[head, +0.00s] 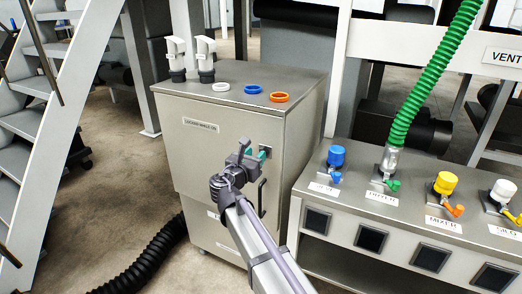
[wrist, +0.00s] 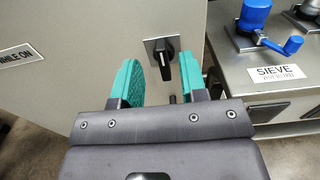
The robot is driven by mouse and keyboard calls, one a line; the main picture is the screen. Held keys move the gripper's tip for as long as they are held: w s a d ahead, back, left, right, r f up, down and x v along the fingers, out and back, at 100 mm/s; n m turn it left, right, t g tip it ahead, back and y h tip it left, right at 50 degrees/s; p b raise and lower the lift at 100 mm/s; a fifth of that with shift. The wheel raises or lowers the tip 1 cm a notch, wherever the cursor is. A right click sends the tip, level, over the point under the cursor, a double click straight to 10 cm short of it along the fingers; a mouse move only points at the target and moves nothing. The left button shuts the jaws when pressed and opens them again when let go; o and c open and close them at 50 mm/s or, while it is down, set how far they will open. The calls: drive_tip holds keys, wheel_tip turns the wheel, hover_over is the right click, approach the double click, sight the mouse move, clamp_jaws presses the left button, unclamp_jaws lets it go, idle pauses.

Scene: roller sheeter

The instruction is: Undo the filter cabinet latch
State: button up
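The filter cabinet (head: 200,135) is a grey box with a label on its front. Its latch (wrist: 163,56) is a black turn knob on a small square metal plate, with its grip roughly upright in the wrist view. In the head view, the latch plate (head: 265,153) shows just past the fingers, and the knob is mostly hidden. My gripper (wrist: 158,68) is open, with its teal fingers to the left and right of the knob and a gap on both sides. In the head view my gripper (head: 256,156) is at the cabinet's front, near its right edge.
A black handle (head: 261,197) is below the latch. The pipe station (head: 420,205) with coloured valves and a green hose (head: 432,75) stands close on the right. A black hose (head: 145,262) runs along the floor.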

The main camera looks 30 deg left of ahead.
sight(261, 149)
drive_tip(key=w, duration=0.4)
drive_tip(key=shift+w, duration=0.2)
drive_tip(key=shift+d, duration=0.1)
drive_tip(key=c, duration=0.7)
